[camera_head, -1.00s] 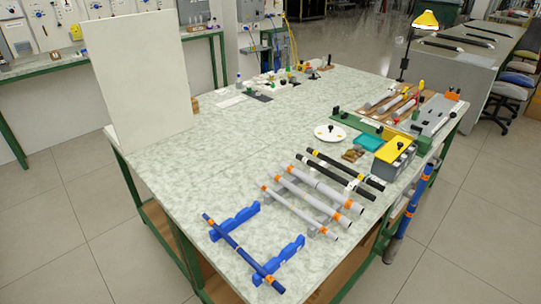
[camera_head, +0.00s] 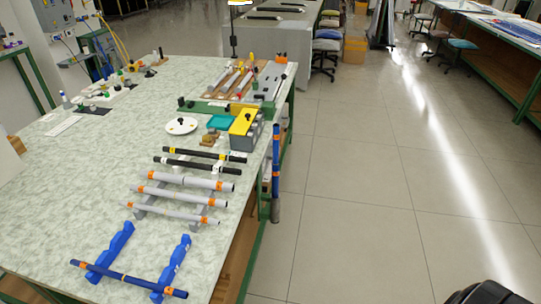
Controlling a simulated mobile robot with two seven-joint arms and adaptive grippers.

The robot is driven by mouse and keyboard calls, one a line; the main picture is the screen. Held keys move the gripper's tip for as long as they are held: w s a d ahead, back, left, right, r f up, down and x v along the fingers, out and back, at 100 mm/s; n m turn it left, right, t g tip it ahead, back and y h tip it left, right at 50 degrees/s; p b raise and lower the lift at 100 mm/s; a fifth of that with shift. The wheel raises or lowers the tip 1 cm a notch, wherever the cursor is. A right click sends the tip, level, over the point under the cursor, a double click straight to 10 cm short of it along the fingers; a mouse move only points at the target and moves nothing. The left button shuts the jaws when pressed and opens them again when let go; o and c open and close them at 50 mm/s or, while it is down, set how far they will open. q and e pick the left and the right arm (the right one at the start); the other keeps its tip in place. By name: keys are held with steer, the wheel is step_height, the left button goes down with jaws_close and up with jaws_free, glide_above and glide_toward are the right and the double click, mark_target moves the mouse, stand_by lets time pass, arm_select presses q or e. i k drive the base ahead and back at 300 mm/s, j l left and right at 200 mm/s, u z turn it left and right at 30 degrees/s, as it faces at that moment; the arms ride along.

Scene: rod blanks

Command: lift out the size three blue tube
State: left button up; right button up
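A dark blue tube (camera_head: 128,278) with orange bands near its ends lies across two blue notched stands (camera_head: 110,252) and (camera_head: 172,268) at the table's near corner. Another blue tube (camera_head: 276,150) with orange bands stands upright beside the table's right edge, its lower end in a grey holder (camera_head: 275,210). I cannot read a size on either tube.
Grey tubes (camera_head: 180,195) with orange bands and black tubes (camera_head: 190,165) lie on a grey rack. Behind them are a white plate (camera_head: 182,126), a teal tray (camera_head: 220,122) and a yellow-topped grey box (camera_head: 244,125). The floor (camera_head: 360,200) right of the table is clear.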

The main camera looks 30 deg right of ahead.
mark_target(276, 127)
steer(key=k+l+z, duration=0.15)
steer(key=l, duration=0.3)
steer(key=k+l+z, duration=0.1)
steer(key=l, duration=0.35)
steer(key=k+l+z, duration=0.15)
steer(key=l, duration=0.35)
steer(key=i, duration=0.05)
